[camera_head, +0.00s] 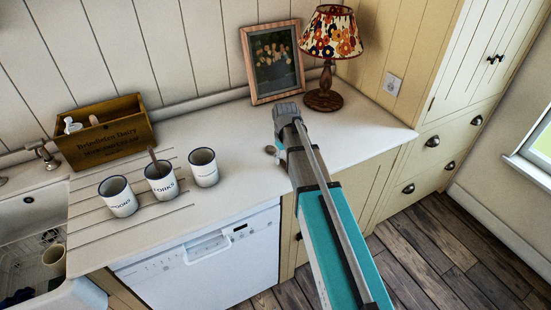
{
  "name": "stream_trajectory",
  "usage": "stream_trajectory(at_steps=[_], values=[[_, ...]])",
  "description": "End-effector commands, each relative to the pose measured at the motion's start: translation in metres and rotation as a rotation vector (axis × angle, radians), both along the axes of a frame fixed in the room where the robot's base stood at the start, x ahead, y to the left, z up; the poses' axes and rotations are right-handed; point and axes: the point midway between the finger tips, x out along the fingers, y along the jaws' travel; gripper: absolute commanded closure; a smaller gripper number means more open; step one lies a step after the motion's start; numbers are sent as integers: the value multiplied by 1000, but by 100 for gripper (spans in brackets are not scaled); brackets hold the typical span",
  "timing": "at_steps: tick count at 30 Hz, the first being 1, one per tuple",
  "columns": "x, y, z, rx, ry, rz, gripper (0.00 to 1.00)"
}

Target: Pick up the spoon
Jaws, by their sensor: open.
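A small grey, rounded thing (270,150) on the counter, just left of my arm, looks like the bowl of the spoon. The rest of it is hidden behind my arm, so I cannot be sure. My gripper (279,142) is at the far end of my arm, over the counter and close beside this thing. My arm largely covers it, and its fingertips are not clear. It is open, and I see nothing held in it. Whether it touches the spoon cannot be told.
White mugs (204,168), (120,196), (161,181) stand left; the middle one holds a brown-handled thing. A wooden box (105,140) stands behind them. A picture frame (273,62) and a lamp (324,97) stand at the back. The counter (365,135) is clear right of my arm.

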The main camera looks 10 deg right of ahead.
Motion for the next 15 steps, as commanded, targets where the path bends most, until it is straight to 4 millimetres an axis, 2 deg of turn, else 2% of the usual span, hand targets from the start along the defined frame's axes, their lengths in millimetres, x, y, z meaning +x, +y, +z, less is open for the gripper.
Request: stream_trajectory(at_steps=[1, 6, 15], values=[[0, 0, -8, 0, 0, 0, 36], [0, 0, -17, 0, 0, 0, 36], [0, 0, -19, 0, 0, 0, 36]])
